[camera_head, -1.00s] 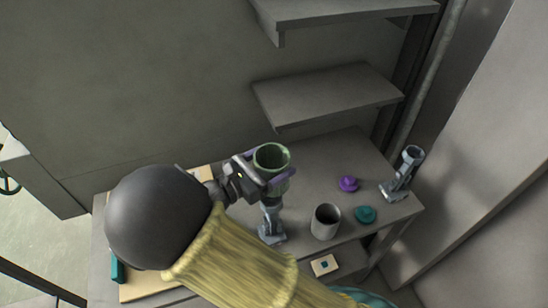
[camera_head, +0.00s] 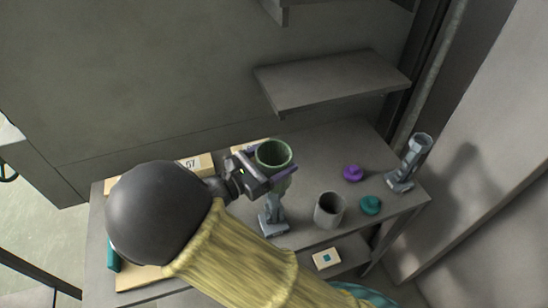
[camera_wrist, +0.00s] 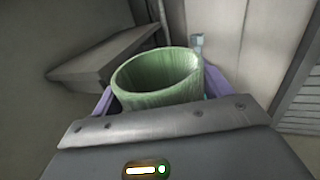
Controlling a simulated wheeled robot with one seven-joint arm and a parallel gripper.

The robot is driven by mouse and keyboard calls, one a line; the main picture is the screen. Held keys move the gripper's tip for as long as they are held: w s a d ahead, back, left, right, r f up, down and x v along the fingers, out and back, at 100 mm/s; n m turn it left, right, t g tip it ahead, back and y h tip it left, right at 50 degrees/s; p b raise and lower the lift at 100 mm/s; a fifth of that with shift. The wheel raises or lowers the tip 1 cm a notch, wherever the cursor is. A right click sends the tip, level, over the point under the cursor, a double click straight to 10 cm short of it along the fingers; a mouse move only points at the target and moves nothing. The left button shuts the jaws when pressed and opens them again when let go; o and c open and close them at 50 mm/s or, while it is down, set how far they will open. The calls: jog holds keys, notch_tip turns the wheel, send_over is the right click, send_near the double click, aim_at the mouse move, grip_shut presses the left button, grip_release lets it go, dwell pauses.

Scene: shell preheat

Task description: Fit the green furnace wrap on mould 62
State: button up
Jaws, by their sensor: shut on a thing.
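The green furnace wrap (camera_head: 274,153) is an open-topped sleeve, upright at the end of my arm. My gripper (camera_head: 268,172) is shut on it, with purple fingers on its two sides. The wrist view shows the wrap (camera_wrist: 157,80) from above, its inside looking empty. A grey-blue mould stand (camera_head: 272,216) is on the table directly below the wrap in the head view. The wrap hides its top, so I cannot tell whether they touch. A similar stand (camera_head: 409,165) with a round open top is at the table's right end. I can read no number on either stand.
A grey cup (camera_head: 329,211), a teal knob-like piece (camera_head: 370,206) and a purple one (camera_head: 352,173) are on the table (camera_head: 325,155) right of my gripper. A numbered box (camera_head: 195,165) is behind my arm. A shelf (camera_head: 335,82) overhangs the back. A small tile (camera_head: 327,258) lies lower in front.

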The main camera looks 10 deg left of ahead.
aim_at(266, 213)
jog(key=shift+f+b, duration=5.65)
jog(key=shift+f, duration=5.55)
jog(key=shift+s+a, duration=0.1)
jog(key=o, duration=1)
jog(key=b+v, duration=0.4)
jog(key=v, duration=1.3)
jog(key=shift+a, duration=0.2)
jog(key=shift+s, duration=0.1)
jog(key=shift+s, duration=0.1)
